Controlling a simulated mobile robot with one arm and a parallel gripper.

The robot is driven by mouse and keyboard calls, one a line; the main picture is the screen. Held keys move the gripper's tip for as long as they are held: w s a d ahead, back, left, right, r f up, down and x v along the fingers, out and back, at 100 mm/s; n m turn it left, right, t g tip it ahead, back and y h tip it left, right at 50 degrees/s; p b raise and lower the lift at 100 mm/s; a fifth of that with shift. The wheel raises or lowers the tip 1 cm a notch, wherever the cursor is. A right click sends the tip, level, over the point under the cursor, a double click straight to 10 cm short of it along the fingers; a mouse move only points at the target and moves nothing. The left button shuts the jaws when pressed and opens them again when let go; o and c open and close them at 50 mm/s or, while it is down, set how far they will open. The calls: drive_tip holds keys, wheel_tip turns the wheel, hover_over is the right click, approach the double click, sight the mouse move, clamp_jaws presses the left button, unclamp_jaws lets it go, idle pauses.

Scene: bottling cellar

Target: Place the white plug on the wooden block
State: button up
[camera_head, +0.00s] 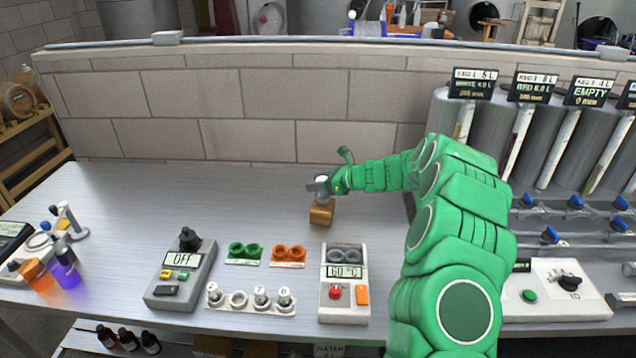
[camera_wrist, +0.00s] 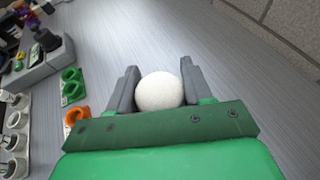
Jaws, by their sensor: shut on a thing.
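The white plug (camera_wrist: 159,92) shows as a round white top between the two dark fingers of my gripper (camera_wrist: 156,90) in the wrist view. The fingers touch it on both sides. In the head view my gripper (camera_head: 320,186) is at the middle of the bench, right above the wooden block (camera_head: 321,213). The plug there is small and partly covered by the fingers. I cannot tell whether its underside touches the block. The block does not show in the wrist view.
Left of the block are green rings (camera_head: 244,252), orange rings (camera_head: 288,253) and a grey device reading OFF (camera_head: 180,270). A white heater box reading 60 °C (camera_head: 344,290) stands in front. A block wall (camera_head: 220,110) is behind. The bench is clear at the back left.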

drive_tip(key=o, duration=1.1)
drive_tip(key=v, duration=1.2)
drive_tip(key=s+a+r+n+g+h, duration=0.15)
drive_tip(key=s+r+n, duration=0.25)
drive_tip(key=s, duration=0.5)
drive_tip(key=s+a+r+n+g+h, duration=0.1)
drive_tip(key=s+a+r+n+g, duration=0.2)
drive_tip(key=s, duration=0.5)
drive_tip(key=s+a+r+n+g+h, duration=0.1)
drive_tip(key=s+a+r+n, duration=0.25)
drive_tip(key=s+n, duration=0.4)
drive_tip(key=s+d+n+h, duration=0.2)
drive_tip(key=s+d, duration=0.4)
drive_tip(key=s, duration=0.5)
drive_tip(key=s+d+f+n+g+h, duration=0.1)
drive_tip(key=s+d+n+h, duration=0.2)
drive_tip(key=s+d, duration=0.3)
drive_tip(key=s+d+n+h, duration=0.3)
drive_tip(key=s+d, duration=0.3)
drive_tip(key=s, duration=1)
drive_tip(key=shift+d+f+h, duration=0.25)
drive_tip(key=shift+f+h, duration=0.05)
drive_tip(key=shift+h, duration=0.15)
